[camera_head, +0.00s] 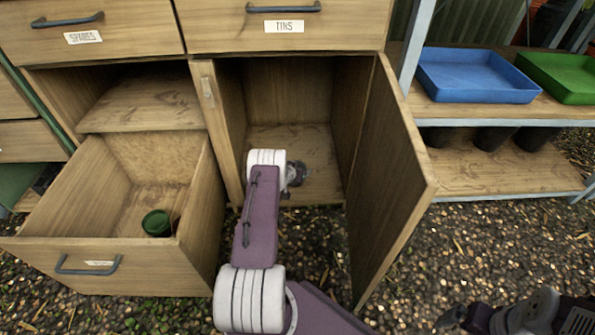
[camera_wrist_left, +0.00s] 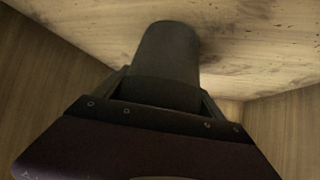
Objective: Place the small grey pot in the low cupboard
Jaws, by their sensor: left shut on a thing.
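The small grey pot (camera_wrist_left: 166,55) is between the fingers of my left gripper (camera_wrist_left: 163,90) in the left wrist view, and the gripper is shut on it. In the head view my left arm reaches into the low cupboard (camera_head: 285,95), under the drawer labelled TINS, and the gripper is mostly hidden behind my wrist. The cupboard door (camera_head: 393,185) stands open to the right. The pot is close to the cupboard's wooden floor; I cannot tell if it touches. My right gripper (camera_head: 452,318) shows partly at the bottom right, its jaws unclear.
An open drawer (camera_head: 200,225) on the left holds a small green pot (camera_head: 157,223). The TINS drawer (camera_head: 285,27) above is shut. On the right, a shelf (camera_head: 470,170) carries a blue tray (camera_head: 476,75), a green tray (camera_head: 560,75) and dark pots below. Gravel covers the ground.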

